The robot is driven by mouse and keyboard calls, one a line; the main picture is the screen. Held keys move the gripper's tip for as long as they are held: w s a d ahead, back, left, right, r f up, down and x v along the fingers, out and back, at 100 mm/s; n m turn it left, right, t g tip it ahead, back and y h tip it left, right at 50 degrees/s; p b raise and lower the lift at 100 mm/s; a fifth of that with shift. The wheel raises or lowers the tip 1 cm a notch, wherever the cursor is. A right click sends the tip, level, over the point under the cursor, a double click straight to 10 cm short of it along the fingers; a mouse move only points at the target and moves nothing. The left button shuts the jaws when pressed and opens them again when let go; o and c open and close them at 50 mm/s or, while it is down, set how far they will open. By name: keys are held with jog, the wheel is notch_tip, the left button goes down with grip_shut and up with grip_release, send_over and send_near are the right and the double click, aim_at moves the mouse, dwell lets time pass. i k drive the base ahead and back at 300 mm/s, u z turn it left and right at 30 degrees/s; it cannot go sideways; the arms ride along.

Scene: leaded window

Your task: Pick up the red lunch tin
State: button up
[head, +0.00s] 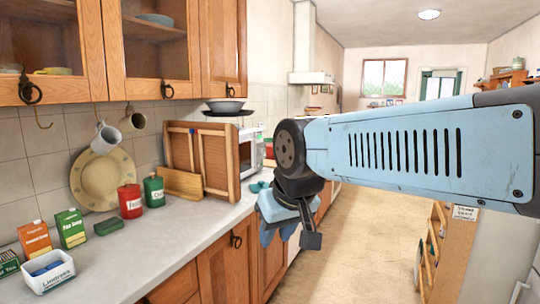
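A red tin (131,201) with a pale label stands upright on the counter, left of a green tin. Another red thing (270,149) shows far back on the counter beside the microwave, partly hidden by my arm. I cannot tell from the blurred labels and small size which of them is the lunch tin. My gripper (287,234) hangs in front of the counter's edge, to the right of both tins and apart from them. I see nothing held in it, but its fingers are seen at an angle and their opening is unclear.
The counter (188,226) has bare room in front of the tins. A green tin (154,191), a plate (103,180), boxes (70,228) and a white container (48,271) stand near. A wooden rack (206,160) stands behind. Cabinets (157,53) overhang.

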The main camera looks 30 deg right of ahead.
aim_at(269, 153)
jog(key=z, duration=0.4)
jog(key=i, duration=0.8)
jog(key=z, duration=1.25)
jog(key=i, duration=3)
jog(key=u, duration=0.65)
